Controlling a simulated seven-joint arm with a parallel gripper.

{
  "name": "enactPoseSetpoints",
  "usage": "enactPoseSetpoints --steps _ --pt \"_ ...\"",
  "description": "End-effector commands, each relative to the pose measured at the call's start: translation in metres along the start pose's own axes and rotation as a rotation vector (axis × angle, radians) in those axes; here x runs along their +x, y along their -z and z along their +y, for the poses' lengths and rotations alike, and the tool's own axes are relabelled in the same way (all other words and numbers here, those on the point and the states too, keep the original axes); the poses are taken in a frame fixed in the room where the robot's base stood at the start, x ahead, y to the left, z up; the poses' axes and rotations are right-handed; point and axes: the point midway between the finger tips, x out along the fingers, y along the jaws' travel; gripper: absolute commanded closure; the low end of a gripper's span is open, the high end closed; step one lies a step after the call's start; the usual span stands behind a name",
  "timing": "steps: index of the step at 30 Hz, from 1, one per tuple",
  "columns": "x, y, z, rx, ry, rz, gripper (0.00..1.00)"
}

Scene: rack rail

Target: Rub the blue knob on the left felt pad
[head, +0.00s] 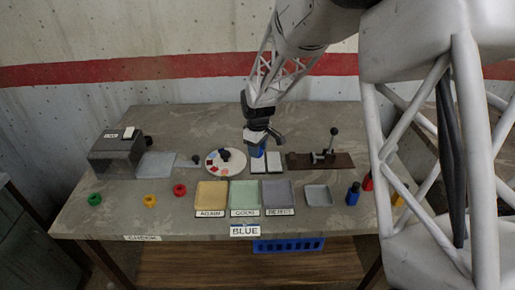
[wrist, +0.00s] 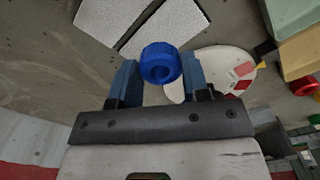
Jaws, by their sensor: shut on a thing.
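My gripper (head: 258,151) is over the back middle of the bench, behind the white felt pads. The left felt pad (head: 258,165) is a white rectangle beside the right felt pad (head: 274,162). The wrist view is turned round, so the left pad (wrist: 168,25) shows on the right there and the right pad (wrist: 110,14) on the left. The knob appears near the left pad's back end; I cannot tell whether they touch.
A round white palette (head: 213,169) with coloured chips lies left of the pads. A brown clamp board (head: 298,160) is to the right. Trays marked AGAIN (head: 212,195), GOOD (head: 244,195) and REJECT (head: 279,194) stand in front. Green (head: 95,199), yellow (head: 150,200) and red (head: 180,190) knobs lie left.

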Motion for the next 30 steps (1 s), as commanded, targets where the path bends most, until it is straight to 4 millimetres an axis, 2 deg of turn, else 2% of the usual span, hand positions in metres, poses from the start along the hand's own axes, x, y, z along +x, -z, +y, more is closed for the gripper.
enactPoseSetpoints --steps 11,30 --pt "0.001 0.0 0.0 0.0 0.0 0.0 1.0" --pt "0.018 0.0 0.0 0.0 0.0 0.0 1.0"
